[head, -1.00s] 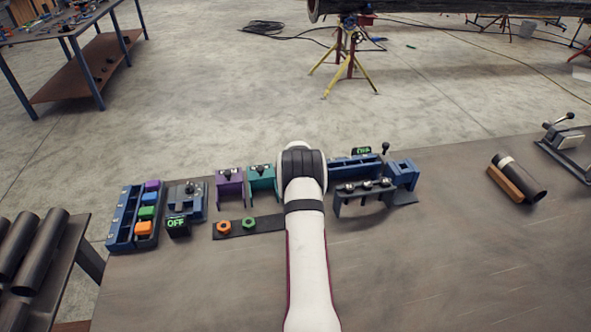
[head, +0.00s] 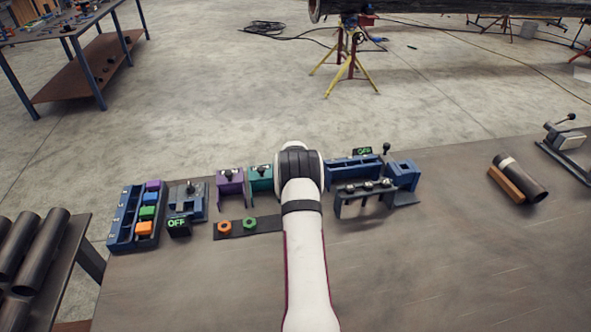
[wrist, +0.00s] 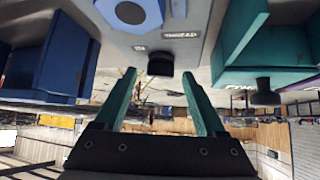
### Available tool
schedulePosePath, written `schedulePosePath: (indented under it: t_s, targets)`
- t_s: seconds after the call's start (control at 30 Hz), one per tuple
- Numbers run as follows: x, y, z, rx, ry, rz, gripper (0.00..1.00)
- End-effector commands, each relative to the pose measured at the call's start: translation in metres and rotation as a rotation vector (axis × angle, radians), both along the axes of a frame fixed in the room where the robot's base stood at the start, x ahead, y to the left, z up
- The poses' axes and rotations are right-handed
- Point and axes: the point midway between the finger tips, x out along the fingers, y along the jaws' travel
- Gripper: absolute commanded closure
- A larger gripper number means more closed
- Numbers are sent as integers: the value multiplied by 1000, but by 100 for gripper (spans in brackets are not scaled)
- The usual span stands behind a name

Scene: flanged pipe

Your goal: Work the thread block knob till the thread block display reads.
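In the wrist view, a pale grey block (wrist: 200,25) lettered THREAD carries a blue hexagonal piece (wrist: 140,8). A short dark knob (wrist: 160,64) projects from its edge. My gripper (wrist: 158,74) is open; its two teal fingers stand apart, one on each side of the knob in the picture. Nothing shows between them except the knob, and I see no clear contact. In the head view my arm and wrist (head: 298,170) cover the thread block. I cannot make out its display.
A teal holder (wrist: 265,52) is close on the wrist view's right, a blue fixture (wrist: 45,60) on its left.

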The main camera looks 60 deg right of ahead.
Motion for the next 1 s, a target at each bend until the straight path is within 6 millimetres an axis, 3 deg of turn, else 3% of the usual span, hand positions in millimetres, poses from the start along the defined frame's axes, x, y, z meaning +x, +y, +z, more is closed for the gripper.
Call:
schedulePosePath:
  t_s: [0.23,0.4,0.8,1.0]
  targets:
    - [-2,3,4,0,2,0,28]
    - [-9,16,18,0,2,2,28]
    - [-48,83,96,-2,0,1,28]
    - [-56,96,111,-1,0,1,28]
